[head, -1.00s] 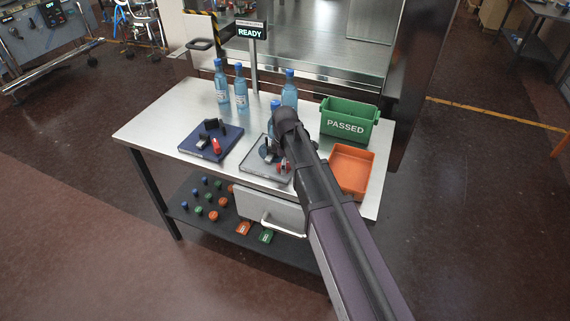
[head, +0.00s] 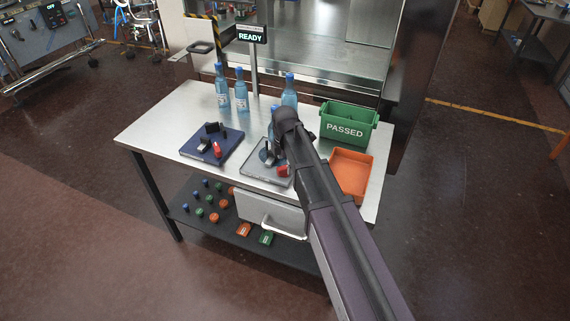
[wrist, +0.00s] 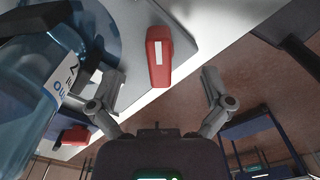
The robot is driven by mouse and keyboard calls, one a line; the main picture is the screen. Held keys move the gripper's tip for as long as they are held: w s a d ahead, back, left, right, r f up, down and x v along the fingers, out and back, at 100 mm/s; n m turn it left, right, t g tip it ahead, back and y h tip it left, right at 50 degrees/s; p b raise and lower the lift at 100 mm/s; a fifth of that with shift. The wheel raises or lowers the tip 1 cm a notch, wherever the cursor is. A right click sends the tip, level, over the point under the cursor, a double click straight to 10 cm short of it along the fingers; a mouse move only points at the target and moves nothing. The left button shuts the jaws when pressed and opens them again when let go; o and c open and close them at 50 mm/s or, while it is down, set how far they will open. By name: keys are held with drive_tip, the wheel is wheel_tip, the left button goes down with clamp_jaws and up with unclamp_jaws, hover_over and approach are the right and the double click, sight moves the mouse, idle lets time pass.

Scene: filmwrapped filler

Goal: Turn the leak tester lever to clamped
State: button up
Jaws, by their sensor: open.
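The leak tester appears to be the light grey plate (head: 256,176) with a clear blue bottle on it; the bottle (wrist: 35,95) fills the left of the wrist view. Its red lever handle (head: 282,171) is at the plate's front right. In the wrist view the lever (wrist: 158,57) with a white stripe lies ahead of my gripper (wrist: 162,82), roughly centred between the two spread fingers. The gripper is open and I see no contact with the lever. In the head view my arm hides most of the gripper and part of the tester.
A dark blue fixture (head: 198,153) with its own red lever (head: 217,149) stands to the left. Blue bottles (head: 241,92) stand behind. A green PASSED bin (head: 346,128) and an orange tray (head: 350,172) are to the right. A drawer handle (head: 280,228) juts out in front.

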sight(285, 167)
drive_tip(key=shift+r+p, duration=5.8)
drive_tip(key=shift+r, duration=0.35)
drive_tip(key=s+d+f+m+b, duration=0.2)
drive_tip(key=s+d+m, duration=0.6)
drive_tip(key=d+m, duration=0.2)
drive_tip(key=s+d+f+m+b, duration=0.3)
drive_tip(key=s+d+m, duration=0.5)
drive_tip(key=m, duration=0.5)
drive_tip(key=shift+d+f+b, duration=0.35)
drive_tip(key=shift+d, duration=0.55)
